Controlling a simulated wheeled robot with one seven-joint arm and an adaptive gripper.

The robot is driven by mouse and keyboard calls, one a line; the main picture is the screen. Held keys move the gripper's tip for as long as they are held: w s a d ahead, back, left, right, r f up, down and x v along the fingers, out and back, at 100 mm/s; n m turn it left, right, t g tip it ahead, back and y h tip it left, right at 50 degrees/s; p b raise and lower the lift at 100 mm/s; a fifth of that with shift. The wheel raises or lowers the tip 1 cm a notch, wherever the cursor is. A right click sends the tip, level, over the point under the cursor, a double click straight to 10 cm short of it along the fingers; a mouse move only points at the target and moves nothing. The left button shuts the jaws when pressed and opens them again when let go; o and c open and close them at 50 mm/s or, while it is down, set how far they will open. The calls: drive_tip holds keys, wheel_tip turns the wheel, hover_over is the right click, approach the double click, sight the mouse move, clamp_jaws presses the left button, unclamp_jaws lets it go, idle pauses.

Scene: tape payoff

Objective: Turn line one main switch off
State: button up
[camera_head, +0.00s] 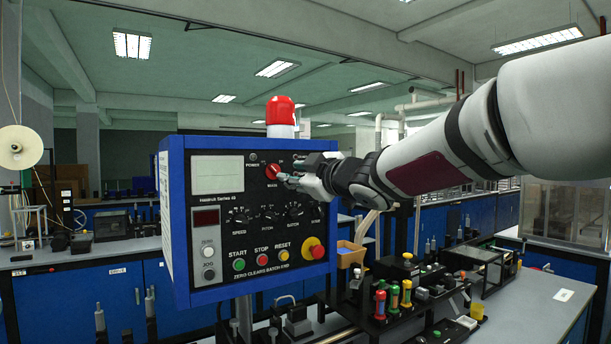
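The control box (230,255) is a blue-framed panel with a black face. Its main switch (271,171) is a red rotary knob on the upper right of the face, with small lettering around it that is too small to read surely. My gripper (290,171) reaches in from the right, just beside the knob. Its two fingers look parted, one higher and one lower, with nothing seen between them. The fingertips are very close to the knob's right side; I cannot tell whether they touch it.
A red beacon (281,112) stands on top of the box. Below the switch are several black dials, START (239,264), STOP (262,260) and RESET (283,256) buttons, and a red emergency button (314,248). A cluttered bench (530,318) lies at the lower right.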

drive_tip(key=v, duration=0.4)
drive_tip(key=shift+s+d, duration=0.1)
drive_tip(key=s+d+f+m+g+h, duration=0.2)
drive_tip(key=s+d+f+m+h, duration=0.4)
drive_tip(key=s+d, duration=0.3)
drive_tip(key=s+d+f+m+g+h, duration=0.1)
drive_tip(key=s+d+f+m+h, duration=0.5)
drive_tip(key=d, duration=0.4)
drive_tip(key=s+f+m+g, duration=0.1)
drive_tip(key=s+f, duration=0.3)
drive_tip(key=s, duration=0.4)
drive_tip(key=s+d+f+m+g+y, duration=0.1)
drive_tip(key=s+f+g, duration=0.2)
drive_tip(key=s+f, duration=0.2)
drive_tip(key=s+d+f+m+g, duration=0.1)
drive_tip(key=s+f, duration=0.4)
drive_tip(key=s, duration=0.5)
drive_tip(key=shift+s+m+g+y, duration=0.4)
drive_tip(key=shift+m+g, duration=0.1)
drive_tip(key=shift+g, duration=0.6)
